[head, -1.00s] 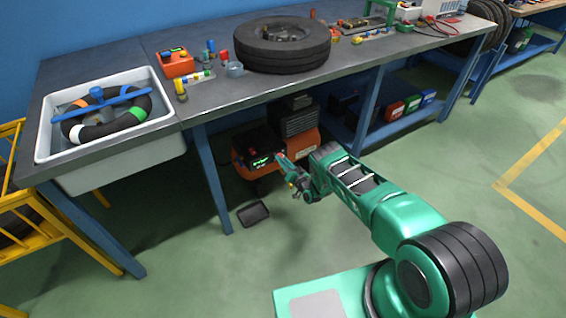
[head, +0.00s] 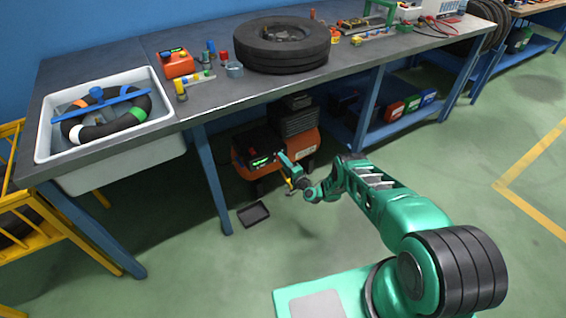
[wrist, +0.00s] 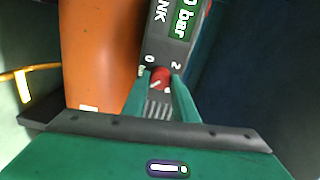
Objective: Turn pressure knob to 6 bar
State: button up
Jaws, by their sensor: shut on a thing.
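The red pressure knob (wrist: 160,78) shows in the wrist view between the two green fingers of my gripper (wrist: 161,88). My gripper is shut on the knob. The knob has a pale pointer mark, and the numbers 0 and 2 show beside it; other marks are hidden by the fingers. The knob sits on a dark panel whose green display (wrist: 183,22) reads "0 bar" in the visible part; the rest is cut off. In the head view the orange compressor (head: 300,150) stands under the bench, with my gripper (head: 282,160) at its front.
The bench (head: 215,100) stands above the compressor, with a blue leg (head: 211,180) to the left of my gripper. A dark tray (head: 254,213) lies on the floor nearby. Open green floor lies to the right.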

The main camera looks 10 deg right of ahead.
jog(key=shift+s+d+f+m, duration=0.2)
jog(key=shift+f+m, duration=0.2)
jog(key=shift+m, duration=0.2)
jog(key=shift+a, duration=0.1)
jog(key=o, duration=1)
jog(key=shift+o, duration=0.2)
jog(key=shift+w+r, duration=0.1)
jog(key=shift+r, duration=0.05)
jog(key=v, duration=1)
jog(key=shift+s, duration=0.3)
